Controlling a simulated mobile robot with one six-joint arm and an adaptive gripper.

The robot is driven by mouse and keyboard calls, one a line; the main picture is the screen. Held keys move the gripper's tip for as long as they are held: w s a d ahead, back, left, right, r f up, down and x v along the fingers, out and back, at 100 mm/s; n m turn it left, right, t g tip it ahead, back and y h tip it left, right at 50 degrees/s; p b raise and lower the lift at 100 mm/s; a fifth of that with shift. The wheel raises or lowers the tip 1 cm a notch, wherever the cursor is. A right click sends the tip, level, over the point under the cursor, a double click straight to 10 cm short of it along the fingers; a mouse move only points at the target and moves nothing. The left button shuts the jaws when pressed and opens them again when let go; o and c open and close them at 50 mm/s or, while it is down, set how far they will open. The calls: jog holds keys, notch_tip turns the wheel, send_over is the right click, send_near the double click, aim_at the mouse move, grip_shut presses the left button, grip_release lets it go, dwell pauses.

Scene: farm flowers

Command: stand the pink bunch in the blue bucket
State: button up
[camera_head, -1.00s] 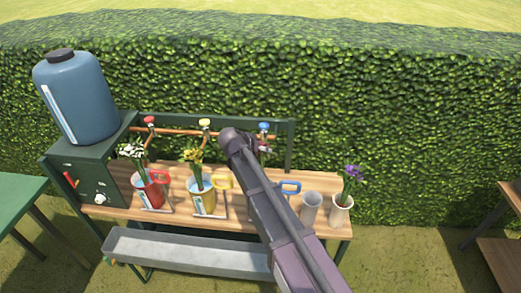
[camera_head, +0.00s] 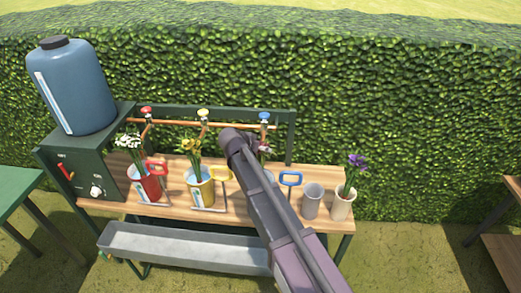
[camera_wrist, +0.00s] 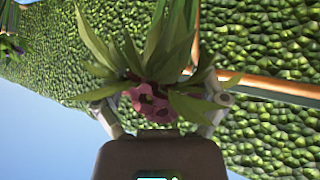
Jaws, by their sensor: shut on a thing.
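In the wrist view, my gripper (camera_wrist: 160,98) is shut on the pink bunch (camera_wrist: 153,101), with a finger on each side of its dark pink blooms and long green leaves. In the head view, my arm hides the gripper and nearly all of the bunch; a little pink (camera_head: 265,147) shows just right of the arm. The blue bucket's blue handle (camera_head: 290,180) shows right of my arm, on the wooden bench (camera_head: 327,176). The arm covers most of the bucket, so I cannot tell whether the bunch is inside it or above it.
A red bucket (camera_head: 142,187) with white flowers and a yellow bucket (camera_head: 199,190) with yellow flowers stand left. A grey pot (camera_head: 312,202) and a cream vase (camera_head: 342,206) with purple flowers stand right. Taps on a copper pipe (camera_head: 175,123) run behind; a grey trough (camera_head: 180,247) is in front.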

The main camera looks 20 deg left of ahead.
jog(key=shift+f, duration=0.1)
dwell(0.3)
jog(key=o, duration=1)
jog(key=shift+c, duration=0.2)
